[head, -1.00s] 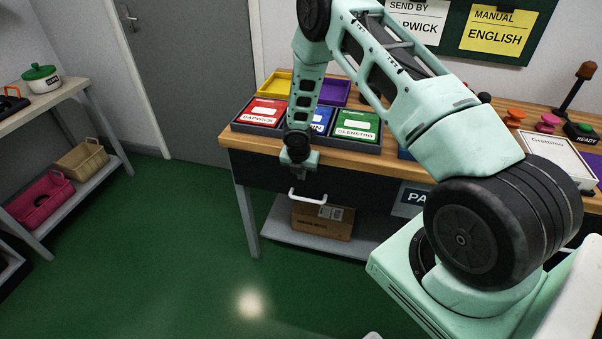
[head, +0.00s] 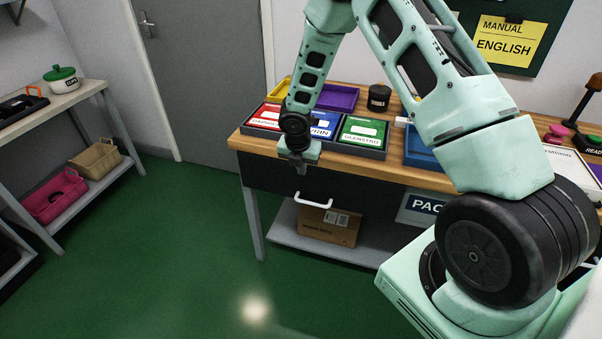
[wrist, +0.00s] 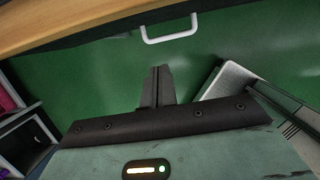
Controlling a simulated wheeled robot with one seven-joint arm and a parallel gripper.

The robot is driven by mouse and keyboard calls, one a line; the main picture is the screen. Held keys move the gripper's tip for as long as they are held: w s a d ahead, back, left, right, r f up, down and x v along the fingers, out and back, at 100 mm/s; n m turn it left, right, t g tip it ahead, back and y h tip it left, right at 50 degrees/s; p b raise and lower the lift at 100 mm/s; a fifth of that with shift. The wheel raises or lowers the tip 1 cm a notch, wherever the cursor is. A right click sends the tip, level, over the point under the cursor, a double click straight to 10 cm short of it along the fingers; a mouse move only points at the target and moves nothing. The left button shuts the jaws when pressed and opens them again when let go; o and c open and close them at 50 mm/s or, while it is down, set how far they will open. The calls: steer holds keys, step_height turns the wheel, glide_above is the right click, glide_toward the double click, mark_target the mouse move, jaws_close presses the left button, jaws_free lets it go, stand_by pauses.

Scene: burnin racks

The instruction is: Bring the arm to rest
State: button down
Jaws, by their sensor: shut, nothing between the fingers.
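My gripper (head: 299,170) hangs down at the end of my bent arm, in front of the wooden workbench's (head: 400,170) near edge in the head view. In the wrist view its two fingers (wrist: 157,86) are together, with nothing between them. Below the fingers in that view there is green floor (wrist: 100,80). The white drawer handle (head: 314,202) is close below my gripper in the head view and shows at the top of the wrist view (wrist: 169,30).
Red, blue and green labelled trays (head: 362,133) sit on the bench behind my gripper. A cardboard box (head: 330,225) lies on the shelf below. A side rack (head: 92,92) with a pot (head: 62,78) and baskets stands at the left. The green floor between is clear.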

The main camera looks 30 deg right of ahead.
steer(key=s+a+r+m+y, duration=0.1)
steer(key=s+a+r+m, duration=0.45)
steer(key=a+r, duration=0.3)
steer(key=s+a+r+m, duration=0.4)
steer(key=s+a+r, duration=0.25)
steer(key=a, duration=0.25)
steer(key=s+a+r+m, duration=0.2)
steer(key=s, duration=0.5)
steer(key=s+a+r+m+g+y, duration=0.1)
steer(key=s+a+r+m, duration=0.2)
steer(key=s, duration=0.4)
steer(key=s+a+r+m, duration=0.3)
steer(key=s, duration=0.4)
steer(key=shift+g+y, duration=0.4)
